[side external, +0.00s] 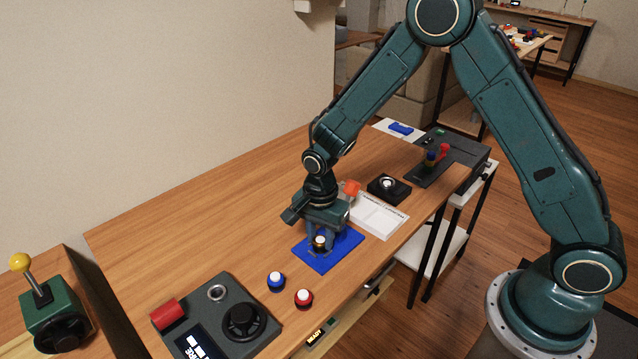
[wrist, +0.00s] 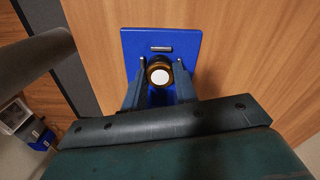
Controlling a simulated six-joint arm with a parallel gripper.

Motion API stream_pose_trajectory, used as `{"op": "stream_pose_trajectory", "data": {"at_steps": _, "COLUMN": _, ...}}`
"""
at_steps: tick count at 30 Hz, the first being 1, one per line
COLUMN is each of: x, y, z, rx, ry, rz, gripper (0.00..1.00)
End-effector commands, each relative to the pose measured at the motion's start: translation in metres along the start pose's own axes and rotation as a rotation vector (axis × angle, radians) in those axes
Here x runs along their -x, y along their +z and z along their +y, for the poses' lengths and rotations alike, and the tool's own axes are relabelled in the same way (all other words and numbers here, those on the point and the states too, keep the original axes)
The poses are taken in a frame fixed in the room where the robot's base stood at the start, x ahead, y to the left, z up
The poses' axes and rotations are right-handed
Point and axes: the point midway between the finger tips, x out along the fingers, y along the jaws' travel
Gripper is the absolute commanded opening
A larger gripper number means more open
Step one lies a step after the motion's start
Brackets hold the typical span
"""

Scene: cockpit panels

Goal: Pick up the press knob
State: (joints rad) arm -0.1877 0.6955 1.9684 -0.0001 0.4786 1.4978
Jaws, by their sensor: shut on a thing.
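The press knob (side external: 320,243) is a small dark piece with a pale round top, over the blue plate (side external: 318,264) on the wooden table. In the wrist view the knob (wrist: 159,75) shows a white top with a brown-gold ring, between my two fingers. My gripper (side external: 322,240) points down over the plate and is shut on the knob. The wrist view also shows my gripper (wrist: 158,77) with a finger on each side of it. The blue plate (wrist: 187,43) lies behind the knob there. I cannot tell whether the knob touches the plate.
Blue (side external: 276,281) and red (side external: 303,298) white-topped knobs stand in front of the plate. A dark control panel (side external: 215,325) with a dial is at the front left. A white tray (side external: 379,216) and a black box (side external: 388,187) lie to the right. The table's far left is clear.

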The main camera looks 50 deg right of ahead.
Motion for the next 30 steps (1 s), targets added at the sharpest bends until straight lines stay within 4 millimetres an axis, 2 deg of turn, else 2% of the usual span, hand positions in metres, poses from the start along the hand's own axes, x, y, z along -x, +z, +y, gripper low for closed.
{"op": "stream_pose_trajectory", "data": {"at_steps": 5, "x": 0.012, "y": 0.000, "z": -0.001, "rx": 0.000, "ry": -0.004, "rz": 0.000, "gripper": 0.03}}
{"op": "stream_pose_trajectory", "data": {"at_steps": 11, "x": 0.035, "y": 0.000, "z": -0.001, "rx": 0.000, "ry": -0.005, "rz": 0.000, "gripper": 0.03}}
{"op": "stream_pose_trajectory", "data": {"at_steps": 20, "x": 0.033, "y": 0.012, "z": 0.045, "rx": 0.001, "ry": 0.000, "rz": 0.000, "gripper": 0.03}}
{"op": "stream_pose_trajectory", "data": {"at_steps": 30, "x": 0.033, "y": 0.029, "z": 0.108, "rx": 0.002, "ry": 0.000, "rz": 0.000, "gripper": 0.03}}
